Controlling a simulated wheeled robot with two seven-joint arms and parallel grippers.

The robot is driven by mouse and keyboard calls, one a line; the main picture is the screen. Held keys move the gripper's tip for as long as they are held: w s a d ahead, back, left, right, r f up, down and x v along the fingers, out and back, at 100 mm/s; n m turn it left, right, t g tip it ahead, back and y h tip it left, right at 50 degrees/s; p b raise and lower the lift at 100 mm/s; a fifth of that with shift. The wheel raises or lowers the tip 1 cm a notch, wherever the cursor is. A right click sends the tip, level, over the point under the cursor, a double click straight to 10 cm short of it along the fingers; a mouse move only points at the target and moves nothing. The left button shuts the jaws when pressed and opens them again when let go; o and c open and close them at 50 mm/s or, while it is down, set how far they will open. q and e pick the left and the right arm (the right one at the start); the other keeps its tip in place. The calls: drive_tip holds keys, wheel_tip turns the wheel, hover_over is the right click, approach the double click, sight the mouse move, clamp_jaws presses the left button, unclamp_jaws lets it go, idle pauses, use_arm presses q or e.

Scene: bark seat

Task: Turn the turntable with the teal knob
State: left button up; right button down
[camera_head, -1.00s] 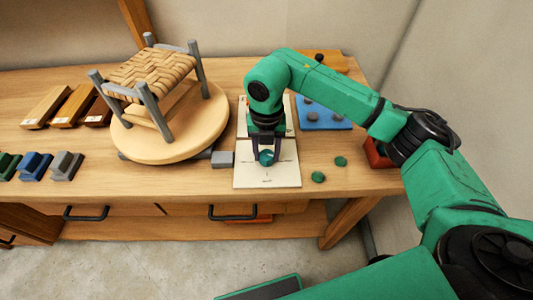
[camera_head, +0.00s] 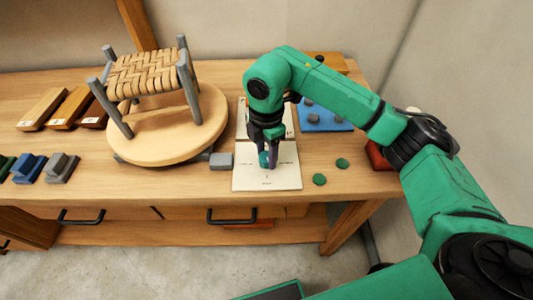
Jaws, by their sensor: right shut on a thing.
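The turntable (camera_head: 160,150) is a round light-wood disc on the bench at the left. A small stool (camera_head: 150,80) with grey legs and a woven seat stands on it, turned at an angle. The teal knob (camera_head: 263,159) sits on a cream panel (camera_head: 265,181) right of the turntable and is partly hidden by the fingers. My right gripper (camera_head: 268,158) points down and is shut on the teal knob. My left gripper is not in view.
A grey block (camera_head: 221,160) lies between turntable and panel. Two green discs (camera_head: 319,180) lie right of the panel, and a blue tray (camera_head: 328,118) is behind them. Wooden blocks (camera_head: 45,108) and coloured blocks (camera_head: 27,168) line the left side.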

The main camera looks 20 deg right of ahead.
drive_tip(key=shift+w+r+m, duration=0.1)
drive_tip(key=shift+r+m, duration=0.1)
drive_tip(key=shift+m, duration=1.4)
drive_tip(key=shift+c, duration=1.8)
unclamp_jaws()
drive_tip(key=shift+f, duration=0.1)
